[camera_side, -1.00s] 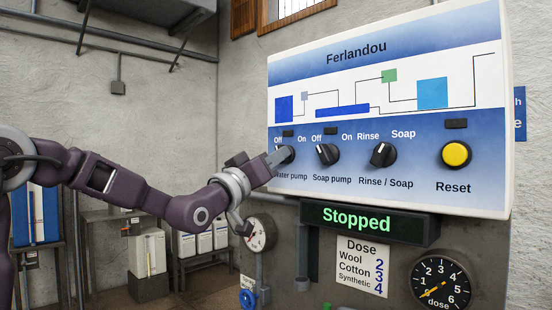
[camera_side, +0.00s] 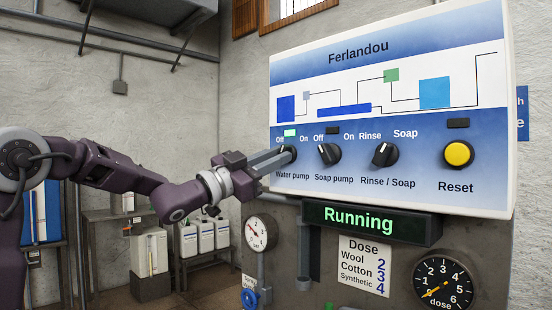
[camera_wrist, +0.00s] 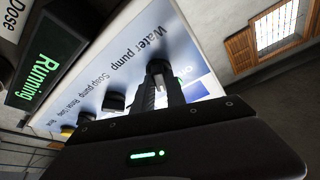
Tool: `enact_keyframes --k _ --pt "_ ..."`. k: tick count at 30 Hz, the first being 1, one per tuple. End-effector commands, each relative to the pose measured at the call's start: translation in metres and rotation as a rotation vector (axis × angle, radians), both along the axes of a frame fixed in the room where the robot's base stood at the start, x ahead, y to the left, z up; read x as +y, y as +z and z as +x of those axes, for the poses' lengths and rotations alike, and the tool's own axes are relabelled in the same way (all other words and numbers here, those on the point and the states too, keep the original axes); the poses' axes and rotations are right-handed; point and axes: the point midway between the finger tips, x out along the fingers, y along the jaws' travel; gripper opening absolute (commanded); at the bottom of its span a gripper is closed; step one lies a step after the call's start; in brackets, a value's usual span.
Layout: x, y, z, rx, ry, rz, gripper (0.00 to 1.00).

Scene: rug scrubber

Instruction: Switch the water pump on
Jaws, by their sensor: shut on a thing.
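The water pump knob (camera_side: 290,154) is a black rotary switch at the left of the white and blue panel (camera_side: 400,60). My gripper (camera_side: 283,156) is shut on this knob, with its fingers reaching in from the left. In the wrist view my gripper (camera_wrist: 161,88) has its two fingers on either side of the knob (camera_wrist: 158,68). The small lamp (camera_side: 290,133) above the knob is lit pale green. The display (camera_side: 370,222) below the panel reads "Running" in green. The exact angle of the knob is partly hidden by the fingers.
The soap pump knob (camera_side: 328,153), the rinse/soap knob (camera_side: 384,154) and the yellow reset button (camera_side: 458,154) are to the right on the same panel. A pressure gauge (camera_side: 260,233) and a dose dial (camera_side: 442,281) sit below. White canisters (camera_side: 205,237) stand on a low bench behind.

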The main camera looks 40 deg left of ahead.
Motion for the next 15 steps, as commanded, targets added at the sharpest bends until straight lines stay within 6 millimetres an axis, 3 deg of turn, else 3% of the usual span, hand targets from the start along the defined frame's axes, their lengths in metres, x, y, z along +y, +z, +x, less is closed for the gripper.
enact_keyframes --k 15 --pt "0.0004 0.0010 -0.0001 -0.002 -0.001 0.103 0.00"
